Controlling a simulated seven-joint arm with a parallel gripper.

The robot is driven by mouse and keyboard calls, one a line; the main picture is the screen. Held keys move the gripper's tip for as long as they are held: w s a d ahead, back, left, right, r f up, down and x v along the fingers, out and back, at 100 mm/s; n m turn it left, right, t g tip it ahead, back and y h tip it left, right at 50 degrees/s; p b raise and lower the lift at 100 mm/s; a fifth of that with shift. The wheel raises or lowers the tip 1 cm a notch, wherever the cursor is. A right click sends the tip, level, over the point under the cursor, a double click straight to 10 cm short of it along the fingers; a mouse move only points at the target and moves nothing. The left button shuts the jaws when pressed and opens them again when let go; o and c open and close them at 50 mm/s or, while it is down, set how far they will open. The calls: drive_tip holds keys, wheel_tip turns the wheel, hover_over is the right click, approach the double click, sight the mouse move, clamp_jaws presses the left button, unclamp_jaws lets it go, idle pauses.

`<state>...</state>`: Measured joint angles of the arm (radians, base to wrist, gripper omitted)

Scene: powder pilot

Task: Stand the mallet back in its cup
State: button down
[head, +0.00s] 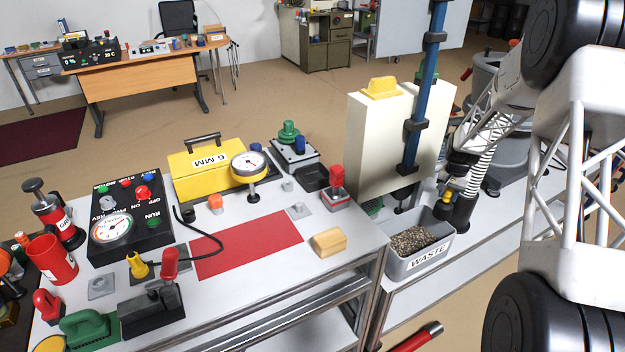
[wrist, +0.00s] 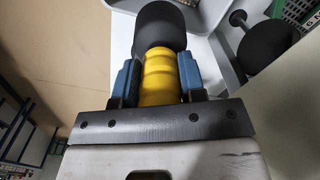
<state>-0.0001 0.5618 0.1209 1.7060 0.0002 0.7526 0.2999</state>
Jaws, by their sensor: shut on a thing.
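My gripper (wrist: 158,82) is shut on a yellow ribbed grip, which I take to be the mallet's handle (wrist: 158,75). A dark rounded part (wrist: 160,27) lies just beyond the grip, in line with it; I cannot tell whether it is the mallet's head or the cup. In the head view the yellow piece (head: 447,197) shows small below my wrist, beside the back right of the grey waste bin. My fingers are hard to make out there. I cannot identify the mallet's cup with certainty.
The waste bin (head: 418,249), full of granules, stands close in front of the yellow piece. A tall cream machine (head: 375,150) with a blue column (head: 422,90) rises to the left. A black knob on a rod (wrist: 265,45) is right of the grip.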

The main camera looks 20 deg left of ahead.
drive_tip(key=shift+r, duration=0.15)
idle(0.4)
drive_tip(key=s+a+r+n, duration=0.2)
drive_tip(key=a+r+n, duration=0.15)
drive_tip(key=r, duration=1.35)
drive_tip(key=s+a+r+n, duration=0.1)
drive_tip(key=a+r+n, duration=0.3)
drive_tip(key=r, duration=1.2)
drive_tip(key=s+a+r+n, duration=0.2)
drive_tip(key=r+n, duration=0.3)
drive_tip(key=r, duration=1.2)
drive_tip(key=s+a+r+n, duration=0.3)
drive_tip(key=s+a+r, duration=0.5)
drive_tip(key=a+r, duration=0.25)
drive_tip(key=s+a+r+n, duration=0.4)
drive_tip(key=s+a+r, duration=0.4)
drive_tip(key=a+r, duration=0.25)
drive_tip(key=w+a+f, duration=0.2)
drive_tip(key=a+f, duration=0.2)
drive_tip(key=f, duration=1.1)
drive_tip(key=w+a+f, duration=0.3)
drive_tip(key=a+f, duration=0.2)
drive_tip(key=f, duration=1.1)
drive_tip(key=w+a+f, duration=0.3)
drive_tip(key=a+f, duration=0.1)
drive_tip(key=f, duration=1.2)
drive_tip(key=shift+w+a+f, duration=0.2)
drive_tip(key=shift+a+f, duration=0.05)
drive_tip(key=shift+a, duration=0.05)
drive_tip(key=shift+f, duration=0.1)
